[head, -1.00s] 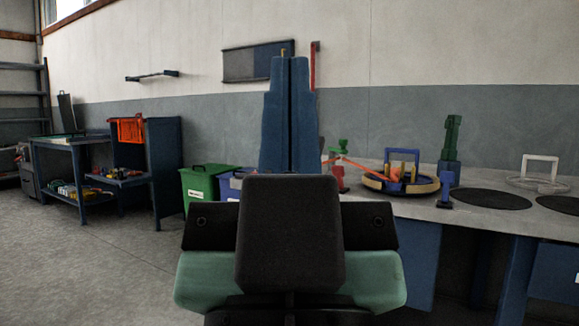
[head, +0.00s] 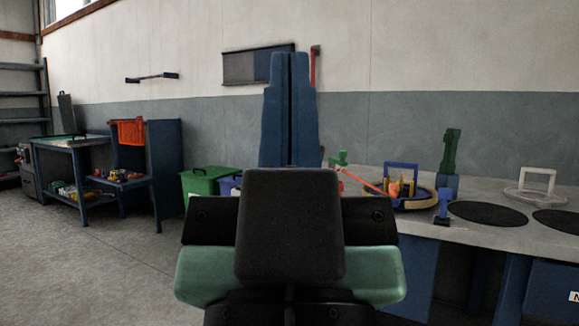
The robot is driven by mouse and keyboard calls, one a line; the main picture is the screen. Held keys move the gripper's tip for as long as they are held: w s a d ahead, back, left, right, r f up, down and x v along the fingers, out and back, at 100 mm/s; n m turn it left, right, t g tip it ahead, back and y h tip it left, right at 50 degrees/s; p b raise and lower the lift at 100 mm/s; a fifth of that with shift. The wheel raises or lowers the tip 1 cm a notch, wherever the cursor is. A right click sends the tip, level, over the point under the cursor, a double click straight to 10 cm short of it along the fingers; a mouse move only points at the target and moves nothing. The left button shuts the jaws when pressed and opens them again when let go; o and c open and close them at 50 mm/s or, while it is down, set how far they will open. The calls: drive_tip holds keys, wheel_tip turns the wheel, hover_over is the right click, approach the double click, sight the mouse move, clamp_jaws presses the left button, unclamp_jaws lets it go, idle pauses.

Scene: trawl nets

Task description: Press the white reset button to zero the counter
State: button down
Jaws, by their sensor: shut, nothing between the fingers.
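My gripper (head: 290,58) is in the middle of the head view, seen from behind. Its two blue stepped fingers stand side by side, closed against each other with only a thin dark line between them. Their tips overlap a grey and blue wall panel (head: 245,68). I cannot make out a white reset button or a counter in this view. My gripper and its dark wrist hide part of the wall and the left end of the bench.
A grey bench (head: 480,235) runs along the right. It carries a round tray with a blue handle (head: 402,166), a green and blue post (head: 449,160), a white frame (head: 537,180) and black discs (head: 487,212). A green bin (head: 205,184) and blue shelving (head: 165,165) stand left. Open floor (head: 100,265) lies front left.

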wheel_tip(320, 180, up, 41)
drive_tip(key=p, duration=3.9)
drive_tip(key=shift+r, duration=0.15)
